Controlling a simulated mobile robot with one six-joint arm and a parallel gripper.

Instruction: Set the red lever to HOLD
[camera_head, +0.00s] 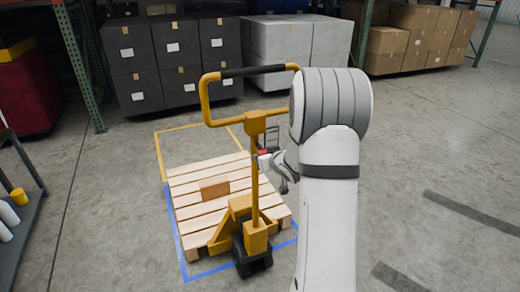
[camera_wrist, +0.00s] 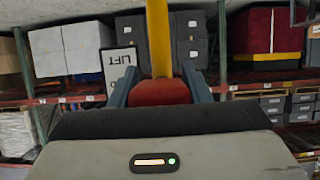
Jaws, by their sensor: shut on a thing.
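The yellow pallet jack (camera_head: 255,190) stands upright at the near side of a wooden pallet, with its looped handle at the top. The red lever (camera_head: 263,153) is beside the jack's post, below the handle; in the wrist view the lever (camera_wrist: 160,92) fills the space between my two fingers, in front of the yellow post. My gripper (camera_head: 268,160) is shut on the red lever; its fingers also show in the wrist view (camera_wrist: 159,80). A white plate marked LIFT (camera_wrist: 120,72) shows behind the left finger. No HOLD mark is visible; the lever's exact setting cannot be told.
The pallet (camera_head: 185,208), with a small cardboard box (camera_head: 214,187) on it, lies inside blue and yellow floor lines. A rack with a yellow cup (camera_head: 19,196) is at left. Floor at right is clear.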

